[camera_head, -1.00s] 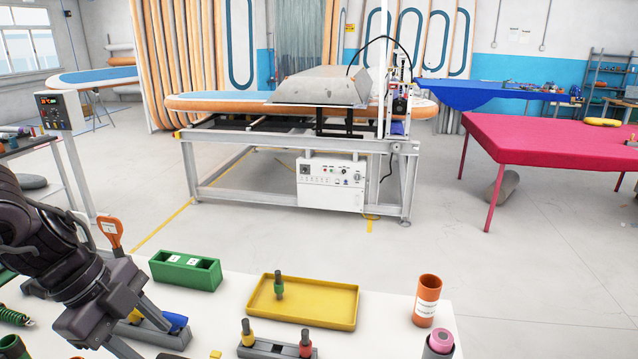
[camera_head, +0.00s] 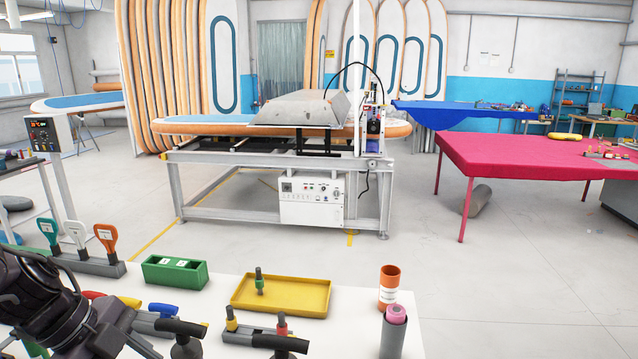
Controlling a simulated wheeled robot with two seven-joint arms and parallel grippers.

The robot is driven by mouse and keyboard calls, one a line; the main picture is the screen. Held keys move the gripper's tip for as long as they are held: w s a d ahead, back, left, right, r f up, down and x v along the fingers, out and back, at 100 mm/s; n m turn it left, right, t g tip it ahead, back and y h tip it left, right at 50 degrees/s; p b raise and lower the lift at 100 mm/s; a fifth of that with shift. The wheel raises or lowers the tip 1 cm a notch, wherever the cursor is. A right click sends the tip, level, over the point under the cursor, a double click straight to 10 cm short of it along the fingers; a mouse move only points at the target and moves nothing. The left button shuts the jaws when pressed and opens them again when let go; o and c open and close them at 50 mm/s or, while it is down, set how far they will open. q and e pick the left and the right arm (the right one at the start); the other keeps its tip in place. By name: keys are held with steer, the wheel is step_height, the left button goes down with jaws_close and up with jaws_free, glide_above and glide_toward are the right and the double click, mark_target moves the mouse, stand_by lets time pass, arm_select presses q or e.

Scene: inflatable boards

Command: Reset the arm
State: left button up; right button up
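My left arm (camera_head: 40,300) comes in dark and bent from the lower left of the head view. Its gripper (camera_head: 148,336) is low over the near left of the white table, with its fingers apart and nothing seen between them. A blue-handled tool (camera_head: 163,310) lies just past the fingers; whether they touch cannot be told. My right arm and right gripper are not in view.
The white table (camera_head: 225,285) holds a green box (camera_head: 174,272), a yellow tray (camera_head: 312,297), an orange can (camera_head: 388,287), a grey roll (camera_head: 393,335) and black-handled tools (camera_head: 280,343). A rack with upright handles (camera_head: 105,237) stands left. Open floor lies beyond.

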arm_select(q)
steer(key=w+d+f+n+t, duration=0.3)
steer(key=f+t, duration=0.1)
steer(key=f, duration=0.2)
steer(key=w+d+f+n+t, duration=0.4)
steer(key=f+t, duration=0.1)
steer(key=f, duration=0.1)
steer(key=s+d+f+n+g+y, duration=0.1)
steer(key=s+f+n+g+y, duration=0.1)
steer(key=s+f+n+g, duration=0.4)
steer(key=s+f+n+g+y, duration=0.1)
steer(key=s+f+n+y, duration=0.3)
steer(key=s, duration=0.5)
step_height(320, 180, down, 30)
steer(key=s+g+h, duration=0.1)
steer(key=s+g, duration=0.1)
steer(key=s, duration=0.1)
steer(key=s+a+f+g, duration=0.1)
steer(key=s+a+f, duration=0.2)
steer(key=s+f, duration=1.5)
steer(key=shift+s, duration=0.45)
